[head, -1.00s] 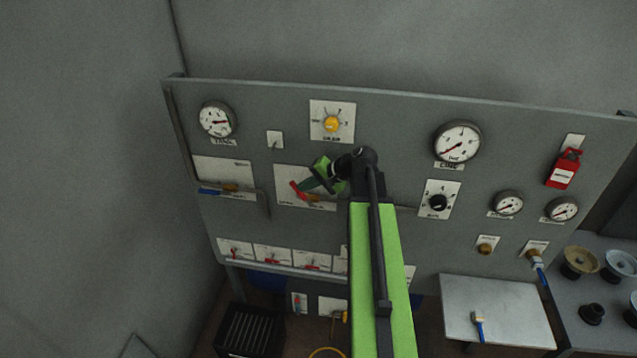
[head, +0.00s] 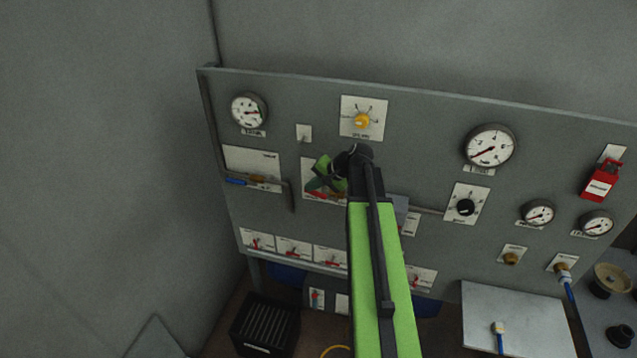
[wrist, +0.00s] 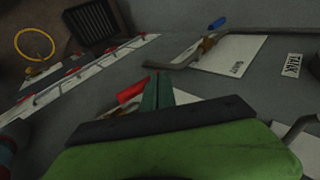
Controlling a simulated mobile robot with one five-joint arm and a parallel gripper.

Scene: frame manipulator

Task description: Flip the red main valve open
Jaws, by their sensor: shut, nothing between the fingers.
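The red main valve handle (wrist: 132,91) shows in the wrist view just left of my gripper's fingers, partly covered by them. In the head view the red handle (head: 318,194) is mostly hidden behind my gripper, in front of its white plate. My gripper (wrist: 156,90) has its dark green fingers together, with nothing between them. In the head view my gripper (head: 316,184) is in front of the valve plate, left of my arm's end. I cannot tell whether the fingers touch the handle.
A blue-handled valve (head: 240,182) on a pipe is left of the red valve, and a yellow knob (head: 362,121) is above. Several small red-handled valves (head: 294,249) line the panel's lower edge. A black crate (head: 266,325) stands below. A metal plate (head: 515,310) is at lower right.

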